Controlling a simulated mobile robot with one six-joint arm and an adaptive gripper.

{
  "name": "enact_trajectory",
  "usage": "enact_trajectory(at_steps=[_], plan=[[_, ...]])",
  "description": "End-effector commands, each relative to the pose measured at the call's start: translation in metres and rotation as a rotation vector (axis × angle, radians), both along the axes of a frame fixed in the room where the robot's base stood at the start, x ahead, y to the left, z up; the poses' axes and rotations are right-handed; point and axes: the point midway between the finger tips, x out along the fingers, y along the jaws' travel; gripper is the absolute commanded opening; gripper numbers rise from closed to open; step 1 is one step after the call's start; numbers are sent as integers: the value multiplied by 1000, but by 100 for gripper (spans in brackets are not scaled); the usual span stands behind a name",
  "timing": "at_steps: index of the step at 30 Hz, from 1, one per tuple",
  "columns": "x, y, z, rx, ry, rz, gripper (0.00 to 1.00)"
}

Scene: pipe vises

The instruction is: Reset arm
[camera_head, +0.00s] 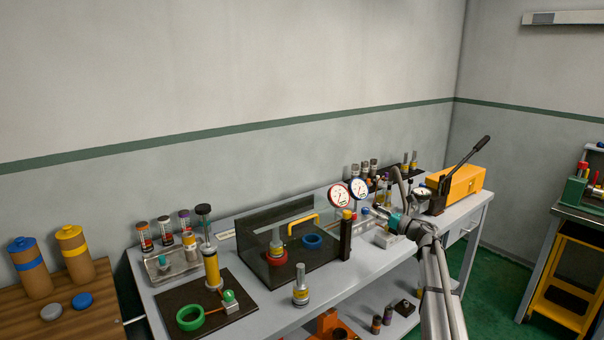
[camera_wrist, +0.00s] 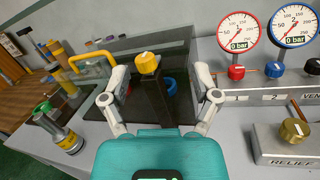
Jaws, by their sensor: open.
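My gripper (camera_head: 372,210) is above the right half of the grey bench (camera_head: 369,270), fingers pointing left. In the wrist view my gripper (camera_wrist: 162,84) is open, with its two pale fingers spread and nothing held. A black post (camera_wrist: 156,102) with a yellow knob (camera_wrist: 147,62) shows between the fingers in that view. In the head view the black post (camera_head: 345,240) stands at the right end of the clear-walled box, left of my gripper. I cannot tell the exact gap between them.
Two gauges (camera_wrist: 238,30) (camera_wrist: 292,25) reading 0 bar and a RELIEF block (camera_wrist: 290,150) stand close by on the right. A metal cylinder (camera_head: 301,288) stands at the bench's front. A yellow pump (camera_head: 456,187) with a black lever is at the back right.

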Motion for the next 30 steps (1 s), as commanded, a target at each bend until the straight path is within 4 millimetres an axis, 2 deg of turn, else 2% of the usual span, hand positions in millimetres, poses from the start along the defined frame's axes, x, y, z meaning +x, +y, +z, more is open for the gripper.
enact_trajectory(at_steps=[6, 14, 23, 30], plan=[[0, -2, 21, 251, 105, -201, 79], [-8, -17, 29, 587, 249, -419, 79], [-34, -35, 14, 997, 436, -653, 79], [-68, -42, -16, 1325, 597, -833, 79]])
